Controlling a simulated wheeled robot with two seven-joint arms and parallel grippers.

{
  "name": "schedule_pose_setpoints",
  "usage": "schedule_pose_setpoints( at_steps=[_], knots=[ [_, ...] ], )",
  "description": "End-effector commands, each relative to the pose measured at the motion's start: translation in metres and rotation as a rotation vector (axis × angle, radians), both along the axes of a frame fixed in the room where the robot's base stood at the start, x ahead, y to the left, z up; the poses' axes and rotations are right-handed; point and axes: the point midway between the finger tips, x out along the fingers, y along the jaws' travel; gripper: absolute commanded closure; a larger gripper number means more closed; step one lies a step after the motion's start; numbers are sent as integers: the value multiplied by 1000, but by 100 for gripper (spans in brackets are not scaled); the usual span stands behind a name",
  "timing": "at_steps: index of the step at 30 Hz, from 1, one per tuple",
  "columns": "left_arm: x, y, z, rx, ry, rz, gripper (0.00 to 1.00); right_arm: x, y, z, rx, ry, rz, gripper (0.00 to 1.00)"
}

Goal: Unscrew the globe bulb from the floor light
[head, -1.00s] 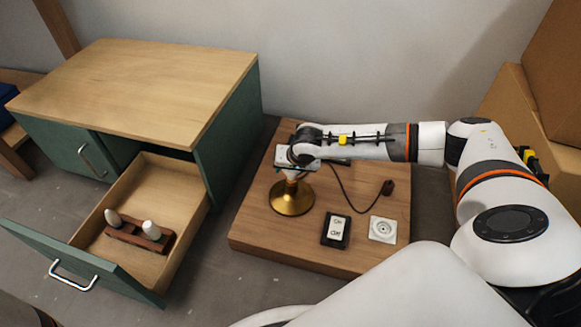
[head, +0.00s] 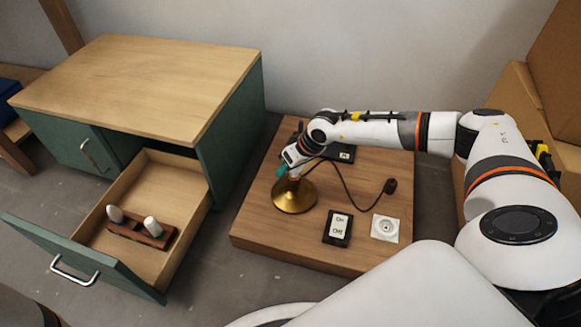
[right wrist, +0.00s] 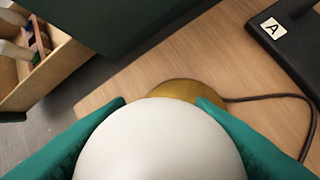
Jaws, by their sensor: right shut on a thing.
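The floor light stands on the wooden board with its round brass base (head: 295,197); the base also shows in the right wrist view (right wrist: 185,90). The white globe bulb (right wrist: 160,145) fills the lower middle of the right wrist view. My right gripper (head: 283,171) is over the lamp, its green fingers on both sides of the globe, shut on it. In the head view the gripper hides the bulb. The lamp's socket is hidden under the bulb in the right wrist view, so I cannot tell how the threads sit. My left gripper is not in view.
The open drawer (head: 180,180) left of the board (head: 262,240) holds a wooden rack (head: 140,232) with two white bulbs. On the board lie an On/Off switch (head: 337,229), a white wall socket (head: 385,228), a cord with a black plug (head: 390,186) and a black block marked A (right wrist: 290,40).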

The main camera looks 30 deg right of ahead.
Motion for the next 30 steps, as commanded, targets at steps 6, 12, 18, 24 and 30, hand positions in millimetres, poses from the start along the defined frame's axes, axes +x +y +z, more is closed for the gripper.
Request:
schedule_pose_setpoints(
  at_steps=[6, 12, 18, 24, 30],
  knots=[
    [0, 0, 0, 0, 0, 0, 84, 0, 0, 0, -1, 0, 0, 46],
    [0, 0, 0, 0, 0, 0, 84, 0, 0, 0, -1, 0, -1, 27],
    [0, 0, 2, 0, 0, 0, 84, 0, 0, 1, -1, 1, -9, 27],
    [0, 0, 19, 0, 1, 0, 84, -1, -1, 4, -1, 3, -161, 27],
    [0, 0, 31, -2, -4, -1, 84, 0, -3, 3, -1, 0, -367, 27]
  ],
)
